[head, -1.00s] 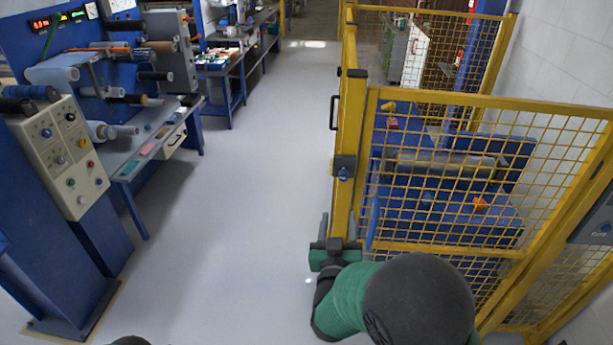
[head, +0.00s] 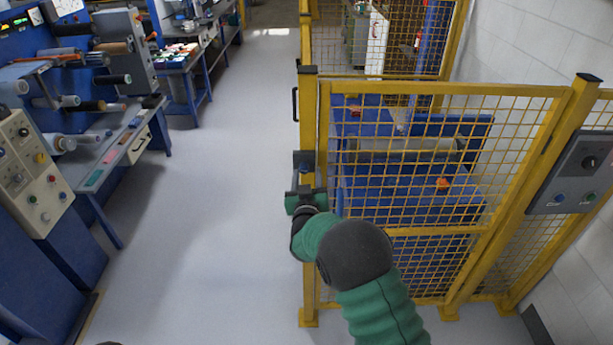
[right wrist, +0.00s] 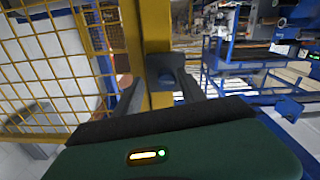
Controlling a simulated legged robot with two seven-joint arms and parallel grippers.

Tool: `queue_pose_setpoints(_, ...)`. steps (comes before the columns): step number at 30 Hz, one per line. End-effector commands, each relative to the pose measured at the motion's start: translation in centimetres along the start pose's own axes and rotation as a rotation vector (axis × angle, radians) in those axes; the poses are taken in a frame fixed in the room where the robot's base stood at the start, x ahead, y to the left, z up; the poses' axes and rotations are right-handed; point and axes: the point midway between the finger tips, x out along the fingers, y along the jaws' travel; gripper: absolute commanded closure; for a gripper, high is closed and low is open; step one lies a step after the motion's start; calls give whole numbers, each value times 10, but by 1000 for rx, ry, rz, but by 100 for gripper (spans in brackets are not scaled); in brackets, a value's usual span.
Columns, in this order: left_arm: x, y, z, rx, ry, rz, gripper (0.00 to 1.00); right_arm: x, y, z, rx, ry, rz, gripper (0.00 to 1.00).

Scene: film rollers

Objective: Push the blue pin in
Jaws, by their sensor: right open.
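The blue pin (right wrist: 166,77) sits on a dark latch box on the yellow gate post. In the right wrist view it lies between my two dark fingers. In the head view the latch box (head: 303,159) shows just beyond my right gripper (head: 304,179), whose body hides the pin. My right gripper also shows in the right wrist view (right wrist: 163,88), open and facing the post, with nothing held. I cannot tell whether the fingers touch the box. My left gripper is out of view.
A yellow mesh fence (head: 400,215) encloses a blue machine with a grey roller (head: 405,145). A control box (head: 575,172) is on the right post. A blue workbench (head: 115,140) and a button panel (head: 30,165) stand left. The floor between is clear.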

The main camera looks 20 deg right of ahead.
Motion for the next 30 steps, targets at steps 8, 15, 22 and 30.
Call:
queue_pose_setpoints(8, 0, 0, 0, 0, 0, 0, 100, -2, -4, -2, -2, 3, -2, 85)
queue_pose_setpoints(15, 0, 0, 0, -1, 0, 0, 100, -2, -4, -3, 1, 5, -6, 100)
queue_pose_setpoints(22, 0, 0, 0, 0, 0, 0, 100, -1, -4, -4, 1, 6, -4, 100)
queue_pose_setpoints(30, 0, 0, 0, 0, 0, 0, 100, -1, -3, -4, 1, 7, -2, 100)
